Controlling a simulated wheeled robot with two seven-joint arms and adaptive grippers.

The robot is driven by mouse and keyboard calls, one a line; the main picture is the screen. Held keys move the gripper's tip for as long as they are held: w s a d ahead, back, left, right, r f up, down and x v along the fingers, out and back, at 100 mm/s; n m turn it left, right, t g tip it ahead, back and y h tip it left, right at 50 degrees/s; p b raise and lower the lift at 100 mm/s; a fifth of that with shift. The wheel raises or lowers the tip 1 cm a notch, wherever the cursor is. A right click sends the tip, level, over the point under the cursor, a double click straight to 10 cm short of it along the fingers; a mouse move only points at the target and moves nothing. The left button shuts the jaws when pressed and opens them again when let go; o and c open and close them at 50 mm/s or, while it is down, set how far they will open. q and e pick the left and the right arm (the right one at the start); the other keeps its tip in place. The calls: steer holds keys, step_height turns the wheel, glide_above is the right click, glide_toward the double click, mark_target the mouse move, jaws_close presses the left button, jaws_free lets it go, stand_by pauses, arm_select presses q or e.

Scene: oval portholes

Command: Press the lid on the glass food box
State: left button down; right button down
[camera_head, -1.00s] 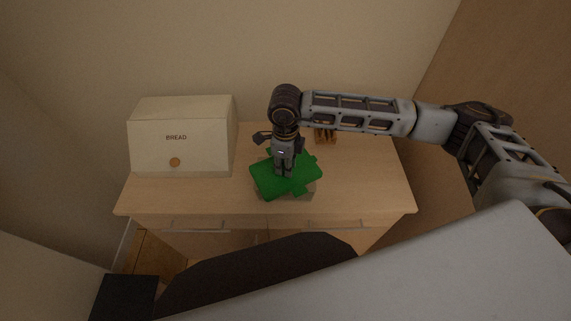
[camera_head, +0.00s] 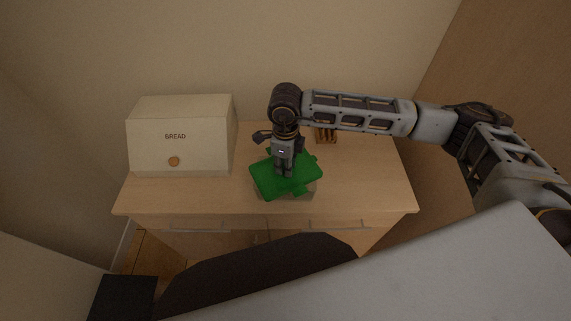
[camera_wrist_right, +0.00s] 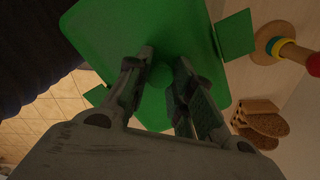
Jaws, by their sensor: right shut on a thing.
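The green lid (camera_head: 268,184) has side flaps and sits over the glass food box (camera_head: 312,188) near the front middle of the cabinet top. Only a pale edge of the box shows beyond the lid, and the lid looks turned relative to it. I cannot tell whether the lid touches the rim. My right gripper (camera_head: 284,173) points down at the lid's middle. In the right wrist view its fingers (camera_wrist_right: 161,75) are shut on the round green knob of the lid (camera_wrist_right: 115,28). My left gripper is not in view.
A cream bread bin (camera_head: 200,150) stands on the left of the wooden cabinet top (camera_head: 365,185). Brown bread slices (camera_head: 326,136) stand behind the lid; the wrist view also shows a wooden-based item with coloured rings (camera_wrist_right: 275,42). The right part of the top is clear.

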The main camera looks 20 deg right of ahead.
steer(key=shift+b, duration=0.35)
stand_by(1.0)
stand_by(0.3)
steer(key=c, duration=1.2)
jaws_free()
steer(key=shift+o, duration=0.4)
steer(key=o, duration=0.4)
steer(key=shift+o, duration=0.2)
steer(key=shift+r, duration=0.15)
steer(key=shift+r+p, duration=1.2)
steer(key=shift+r, duration=2.15)
